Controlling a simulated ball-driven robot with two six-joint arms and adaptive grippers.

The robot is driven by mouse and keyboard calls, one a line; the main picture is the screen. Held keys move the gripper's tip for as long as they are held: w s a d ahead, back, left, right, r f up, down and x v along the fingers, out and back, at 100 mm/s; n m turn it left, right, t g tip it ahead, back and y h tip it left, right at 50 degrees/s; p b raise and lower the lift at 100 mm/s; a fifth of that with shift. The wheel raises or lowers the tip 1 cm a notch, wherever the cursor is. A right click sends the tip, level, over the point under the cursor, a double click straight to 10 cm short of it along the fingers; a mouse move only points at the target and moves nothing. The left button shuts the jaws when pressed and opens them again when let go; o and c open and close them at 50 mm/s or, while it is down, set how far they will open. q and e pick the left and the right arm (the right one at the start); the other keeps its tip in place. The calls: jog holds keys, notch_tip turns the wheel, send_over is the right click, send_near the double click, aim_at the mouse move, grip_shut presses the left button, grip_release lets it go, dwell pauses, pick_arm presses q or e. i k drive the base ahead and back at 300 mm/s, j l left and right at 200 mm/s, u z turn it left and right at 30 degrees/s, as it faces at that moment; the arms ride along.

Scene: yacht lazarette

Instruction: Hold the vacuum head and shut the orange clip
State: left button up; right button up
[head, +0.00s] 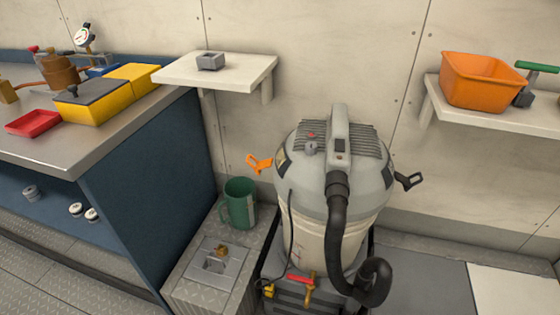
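The vacuum stands at the centre right, with a grey rounded vacuum head (292,172) on top of a pale drum (318,229). A grey handle (339,125) rises along the top of the head. The orange clip (260,163) sticks out from the left side of the head, angled away from it, and looks open. A dark clip (409,181) sticks out on the right side in a similar way. A black hose (337,225) runs down the front and curls at the lower right. Neither of my grippers shows in the head view.
A green mug (240,204) stands on a metal box (195,270) left of the vacuum. White shelves flank it, one with a grey block (210,61), the other with an orange bin (478,81). A workbench (130,119) with tools fills the left.

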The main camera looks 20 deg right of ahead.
aim_at(267, 163)
jog(key=i+j+z, duration=0.45)
jog(key=z, duration=0.25)
jog(key=i+j+z, duration=0.15)
jog(key=j+z, duration=0.2)
